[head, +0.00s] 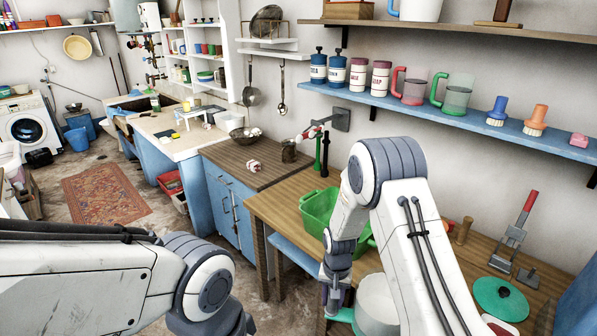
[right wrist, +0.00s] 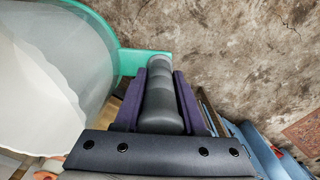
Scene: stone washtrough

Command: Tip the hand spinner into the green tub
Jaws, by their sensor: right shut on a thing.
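The hand spinner (head: 376,302) shows in the head view as a pale round drum at the bottom, partly hidden by my right arm. In the right wrist view, the drum (right wrist: 45,75) fills the left side, with a green bracket and a grey handle (right wrist: 160,75). My right gripper (head: 337,300) is shut on this handle; its purple fingers lie on both sides of it. The green tub (head: 317,208) stands on the wooden worktop behind the spinner, partly hidden by my right arm. My left arm is at the lower left, its gripper out of view.
A green lid (head: 499,298) with a dark knob and a red-handled press (head: 516,235) are on the worktop (head: 277,206) to the right. A blue shelf (head: 450,117) with bottles, jugs and brushes hangs above. A dark-topped blue cabinet (head: 228,205) with a tap above stands to the left.

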